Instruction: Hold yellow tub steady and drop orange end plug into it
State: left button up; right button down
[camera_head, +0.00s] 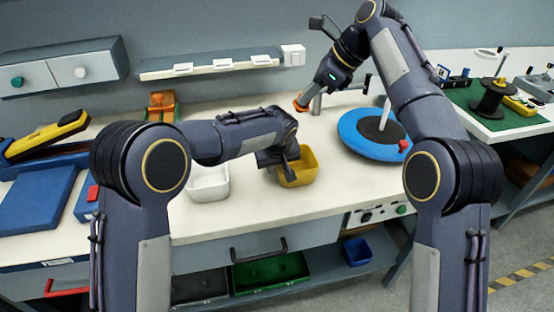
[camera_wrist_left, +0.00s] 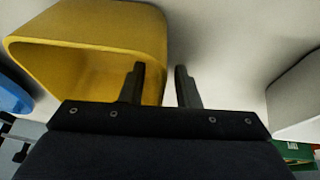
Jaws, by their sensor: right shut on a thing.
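The yellow tub (camera_head: 303,168) stands on the bench top in front of me, partly hidden by my left gripper. My left gripper (camera_head: 278,160) is at the tub's left side. In the left wrist view, the tub (camera_wrist_left: 85,25) fills the upper left, and the fingers (camera_wrist_left: 160,86) are apart, one on each side of its near wall, with gaps visible. My right gripper (camera_head: 309,97) is shut on the orange end plug (camera_head: 300,104) and holds it behind and above the yellow tub.
A white tub (camera_head: 209,184) stands left of the yellow tub. An orange bin (camera_head: 161,105) is at the back left.

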pick_arm(q)
jog(key=shift+f, duration=0.2)
grip_shut()
pick_arm(e)
notch_tip(320, 180, down, 7)
jog(key=c, duration=1.4)
grip_release()
jog(key=shift+c, duration=0.2)
